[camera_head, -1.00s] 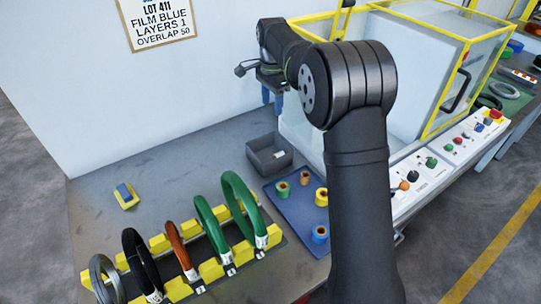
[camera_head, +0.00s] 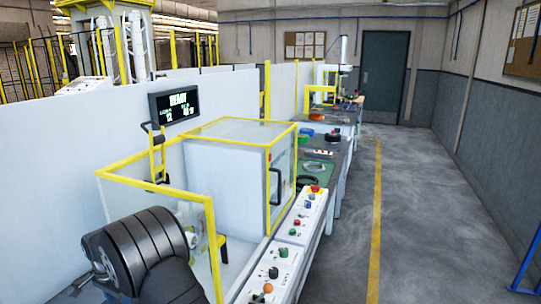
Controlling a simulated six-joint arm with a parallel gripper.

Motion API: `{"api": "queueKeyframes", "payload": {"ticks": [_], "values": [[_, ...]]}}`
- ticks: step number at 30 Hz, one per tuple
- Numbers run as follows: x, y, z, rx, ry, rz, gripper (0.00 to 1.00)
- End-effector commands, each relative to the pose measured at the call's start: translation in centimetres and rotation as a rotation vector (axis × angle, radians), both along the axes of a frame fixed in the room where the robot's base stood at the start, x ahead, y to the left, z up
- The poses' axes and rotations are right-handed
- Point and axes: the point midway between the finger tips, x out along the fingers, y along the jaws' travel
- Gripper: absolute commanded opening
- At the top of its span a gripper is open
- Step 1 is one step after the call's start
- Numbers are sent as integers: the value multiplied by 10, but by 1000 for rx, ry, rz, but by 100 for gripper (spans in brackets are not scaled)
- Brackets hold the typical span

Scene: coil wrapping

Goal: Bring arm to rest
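My arm shows at the lower left of the head view, only as a dark rounded joint and link. My gripper is outside the picture. A white machine housing (camera_head: 228,180) with yellow frame edges stands just beyond my arm. Its front door with a dark handle looks closed. A dark display (camera_head: 174,105) with green lit text is mounted above it.
A white control panel (camera_head: 285,256) with coloured buttons runs along the machine's front. A yellow line (camera_head: 375,220) marks the grey floor; the aisle at right is clear.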

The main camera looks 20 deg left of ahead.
Motion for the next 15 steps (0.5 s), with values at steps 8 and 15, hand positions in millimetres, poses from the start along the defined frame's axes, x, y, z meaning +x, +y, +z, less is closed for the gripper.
{"api": "queueKeyframes", "payload": {"ticks": [8,15], "values": [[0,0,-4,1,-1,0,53],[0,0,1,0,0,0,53]]}}
